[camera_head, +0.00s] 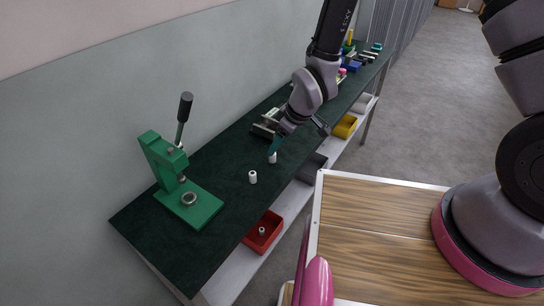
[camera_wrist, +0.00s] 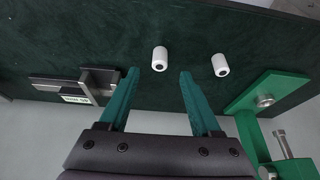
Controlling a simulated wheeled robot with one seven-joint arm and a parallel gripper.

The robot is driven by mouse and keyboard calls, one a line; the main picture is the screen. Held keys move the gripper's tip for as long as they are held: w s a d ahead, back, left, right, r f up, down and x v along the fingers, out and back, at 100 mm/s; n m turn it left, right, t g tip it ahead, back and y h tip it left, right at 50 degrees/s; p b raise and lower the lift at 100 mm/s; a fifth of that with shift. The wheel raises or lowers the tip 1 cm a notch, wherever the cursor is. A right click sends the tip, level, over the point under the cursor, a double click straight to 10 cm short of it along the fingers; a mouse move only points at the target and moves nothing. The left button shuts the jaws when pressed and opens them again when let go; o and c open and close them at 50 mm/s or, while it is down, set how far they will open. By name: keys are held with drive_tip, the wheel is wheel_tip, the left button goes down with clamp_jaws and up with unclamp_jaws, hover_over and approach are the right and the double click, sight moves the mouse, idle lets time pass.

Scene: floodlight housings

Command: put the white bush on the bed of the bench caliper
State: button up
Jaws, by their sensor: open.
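Two white bushes stand on the dark green bench top. One bush (camera_head: 272,158) is right by my gripper (camera_head: 277,146); in the wrist view this bush (camera_wrist: 159,60) lies just beyond and between the tips of my gripper (camera_wrist: 159,73). The other bush (camera_head: 253,177) stands nearer the green press; it also shows in the wrist view (camera_wrist: 220,66). My gripper is open, its teal fingers apart with nothing between them. The bench caliper (camera_wrist: 78,87), a dark and metal device with a small label, is left of the fingers; in the head view the caliper (camera_head: 264,127) is partly hidden behind my arm.
A green lever press (camera_head: 190,205) stands at the near end of the bench (camera_head: 215,165). A red bin (camera_head: 264,232) holding a small pale part, a grey bin (camera_head: 312,168) and a yellow bin (camera_head: 345,126) sit on the shelf below. Several coloured items stand at the far end.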

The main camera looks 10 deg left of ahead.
sight(272, 157)
drive_tip(key=shift+x, duration=2.95)
drive_tip(key=shift+a, duration=0.15)
clamp_jaws()
